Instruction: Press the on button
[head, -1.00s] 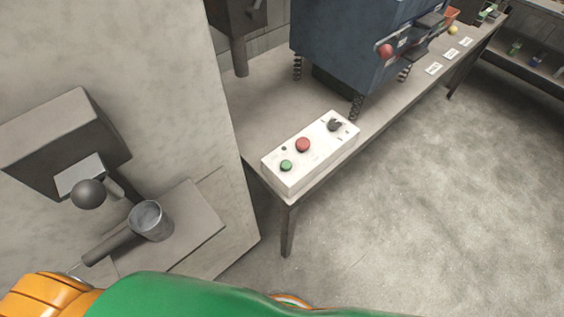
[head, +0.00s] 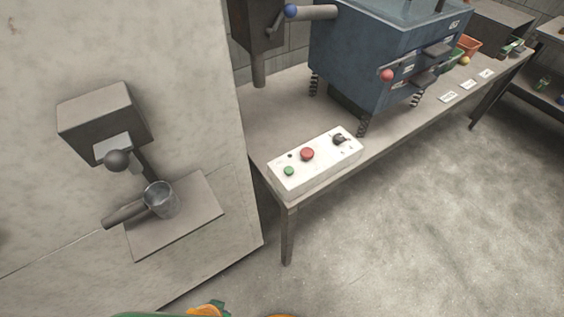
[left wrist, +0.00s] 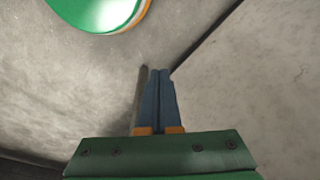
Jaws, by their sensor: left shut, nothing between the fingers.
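A white control box (head: 318,168) lies on the near left end of the workbench in the head view. It carries a green button (head: 289,171) at its left, a red button (head: 307,154) in the middle and a dark knob (head: 339,139) at its right. My left gripper (left wrist: 159,72) is shut and empty in the left wrist view, with bare grey surfaces beyond its fingers. The box does not show in that view. In the head view only bits of my green and orange arm show at the bottom edge. My right gripper is not in view.
The workbench (head: 280,115) bears a blue machine (head: 385,60) on springs behind the box. A grey wall unit with a metal cup (head: 161,199) on a plate stands at the left. The floor (head: 420,230) in front of the bench is clear.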

